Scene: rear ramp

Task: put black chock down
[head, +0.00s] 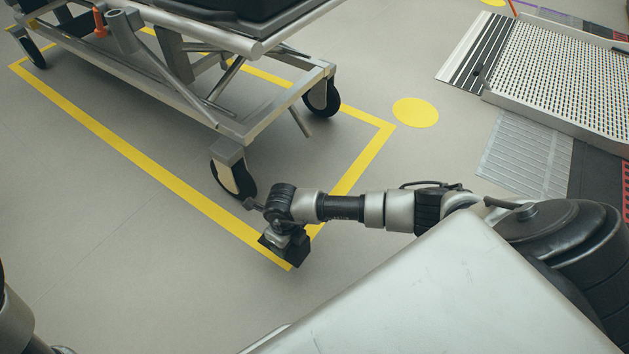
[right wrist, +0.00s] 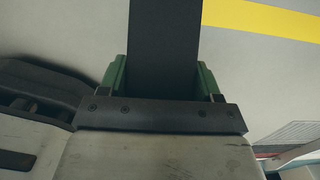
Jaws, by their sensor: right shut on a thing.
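My right gripper (head: 284,240) reaches in from the right and points down near the front corner of the yellow floor outline. It is shut on the black chock (head: 299,251), which shows as a dark block under the wrist. In the right wrist view the chock (right wrist: 165,40) is a broad black slab between the two green finger pads of the gripper (right wrist: 163,75). Its lower end is hidden, and I cannot tell whether it touches the floor. Part of my left arm shows at the lower left of the head view, but its gripper is out of view.
A metal stretcher cart (head: 250,125) stands inside the yellow outline (head: 130,150). Its near caster (head: 233,182) is just up and left of my right gripper. A ramp (head: 560,75) lies at the upper right, near a yellow dot (head: 415,112). Floor at lower left is clear.

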